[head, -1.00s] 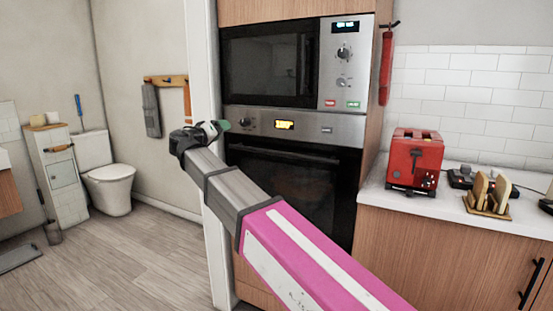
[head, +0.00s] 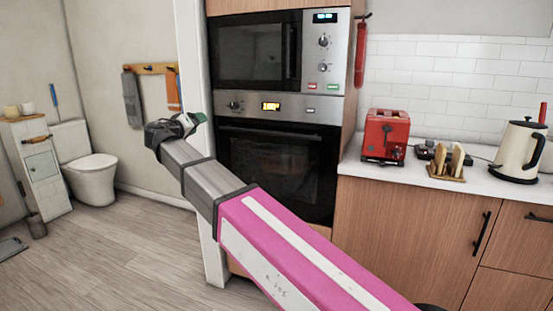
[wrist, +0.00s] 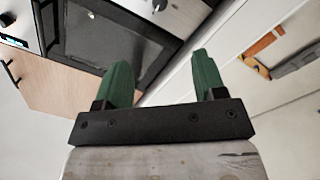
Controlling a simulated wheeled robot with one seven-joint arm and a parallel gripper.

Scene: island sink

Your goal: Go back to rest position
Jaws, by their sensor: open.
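My gripper (wrist: 162,85) shows in the wrist view with its two green fingers spread apart and nothing between them. In the head view my arm reaches from the bottom right up to the left, and the gripper (head: 198,120) is at its far end, in front of the white wall edge left of the oven. Only a little of the green fingers shows there. The gripper touches nothing that I can see.
An oven (head: 275,170) and a microwave (head: 255,52) stand behind my arm. A red toaster (head: 386,136), a toast rack (head: 452,162) and a kettle (head: 518,150) are on the counter at right. A toilet (head: 88,170) stands at far left.

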